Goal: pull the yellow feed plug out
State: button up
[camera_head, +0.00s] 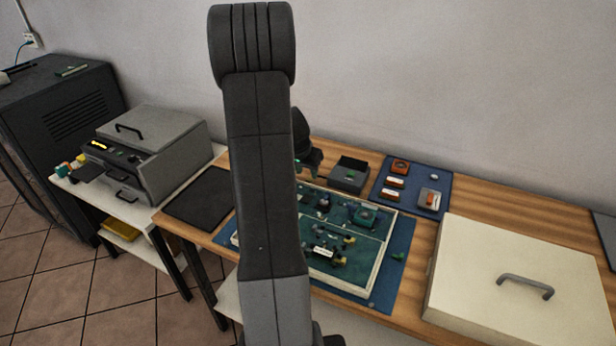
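Small yellow parts show in two places, and I cannot tell which is the feed plug. One yellow end (349,240) is among the connectors in the shallow green-floored tray (384,245). Another yellow piece (80,159) sticks out at the left side of the grey machine, beside teal and orange pieces. My gripper (308,165) is beyond my arm, above the back left part of the tray. My arm hides part of it, and its fingers are too small and dark to read. Part of the tray is hidden too.
The tray lies on a blue mat (398,264) on the wooden table. A dark box (349,174) and a blue mat with orange and white parts (440,184) are behind it. A large cream case (525,275) fills the right. A black mat (199,197) lies left.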

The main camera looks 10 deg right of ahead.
aim_at(309, 179)
jog(key=shift+x, duration=2.15)
grip_shut()
